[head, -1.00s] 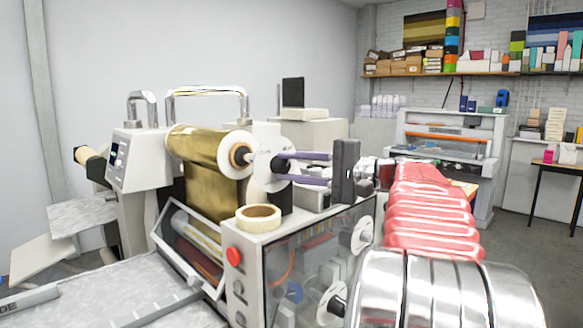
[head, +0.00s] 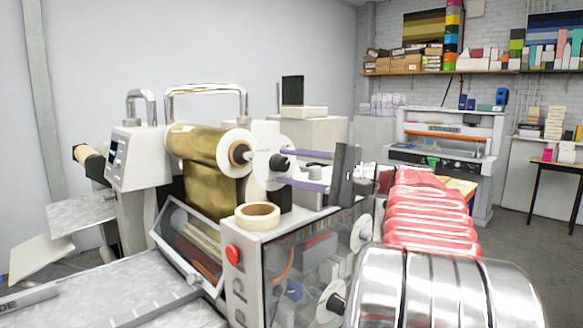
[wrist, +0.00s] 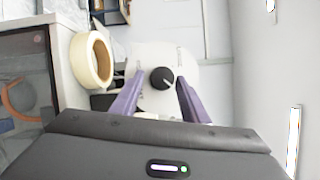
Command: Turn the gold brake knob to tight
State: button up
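The gold foil roll (head: 200,148) is mounted on the machine, with a white disc (head: 264,140) at its right end. A black round knob (head: 279,162) sits on a white plate; I take it as the gold brake knob. In the wrist view the knob (wrist: 162,78) has a short pale line on its face, and the plate (wrist: 150,105) bears small marks I cannot read. My gripper (head: 284,166) is open, its two purple fingers pointing at the plate. In the wrist view the fingers of my gripper (wrist: 159,76) stand on either side of the knob, with gaps.
A tape roll (head: 257,214) lies on the machine's top beside the fingers. A red button (head: 233,254) is on the machine's front, next to a clear side panel (head: 310,258). A white box (head: 303,112) stands behind. A press (head: 440,140) stands at the right back.

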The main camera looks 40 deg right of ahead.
jog(key=shift+o, duration=0.5)
jog(key=shift+a+r, duration=0.1)
jog(key=shift+s, duration=0.15)
jog(key=v, duration=1.3)
jog(key=shift+s+d, duration=0.2)
jog(key=shift+d, duration=0.05)
